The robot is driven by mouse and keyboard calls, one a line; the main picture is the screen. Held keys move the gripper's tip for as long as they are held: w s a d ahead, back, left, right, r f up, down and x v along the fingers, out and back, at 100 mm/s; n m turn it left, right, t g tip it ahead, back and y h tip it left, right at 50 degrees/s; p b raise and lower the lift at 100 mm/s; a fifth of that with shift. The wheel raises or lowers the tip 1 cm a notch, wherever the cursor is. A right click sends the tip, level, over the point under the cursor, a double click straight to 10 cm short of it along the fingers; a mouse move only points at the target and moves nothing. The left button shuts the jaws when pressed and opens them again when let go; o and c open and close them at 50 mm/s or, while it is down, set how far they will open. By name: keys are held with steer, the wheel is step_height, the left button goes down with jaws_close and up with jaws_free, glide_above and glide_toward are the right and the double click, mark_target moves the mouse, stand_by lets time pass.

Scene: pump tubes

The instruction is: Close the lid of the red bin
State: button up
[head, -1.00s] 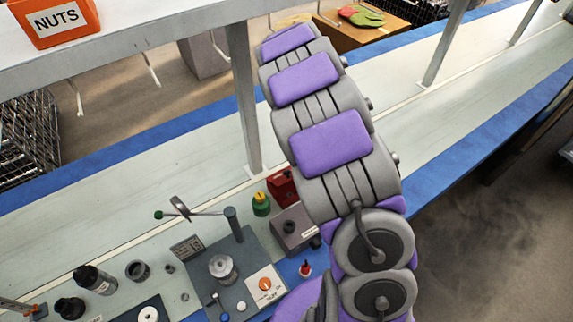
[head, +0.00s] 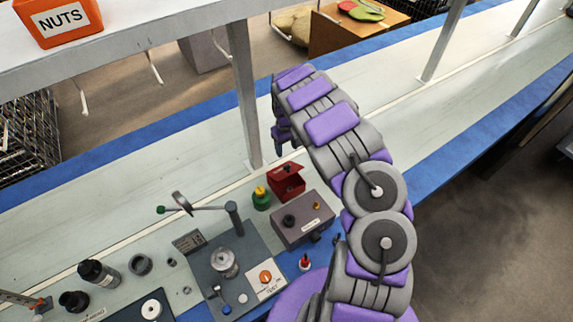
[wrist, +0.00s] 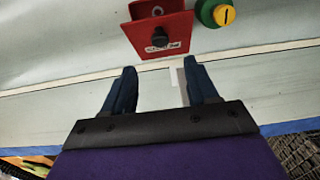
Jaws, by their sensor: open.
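The red bin (head: 288,185) is a small red box on the bench beside the upright post in the head view. Its lid appears raised on the far side, with a dark inside showing. In the wrist view a red panel of the bin (wrist: 175,28), with a black knob and a small label, is just beyond my fingertips. My gripper (wrist: 160,75) is open and empty, its two dark fingers apart and not touching the bin. In the head view my gripper (head: 281,145) hangs above and behind the bin, fingers pointing down, partly covered by my arm.
A green and yellow button (head: 261,198) stands left of the bin. A grey box with knobs (head: 302,220) is in front of it. The shelf post (head: 246,95) rises close by. The bench behind is clear.

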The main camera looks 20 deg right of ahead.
mark_target(287, 166)
step_height(287, 166, down, 10)
steer(key=shift+f+b, duration=0.2)
steer(key=shift+b, duration=0.8)
steer(key=shift+c, duration=0.2)
jaws_close()
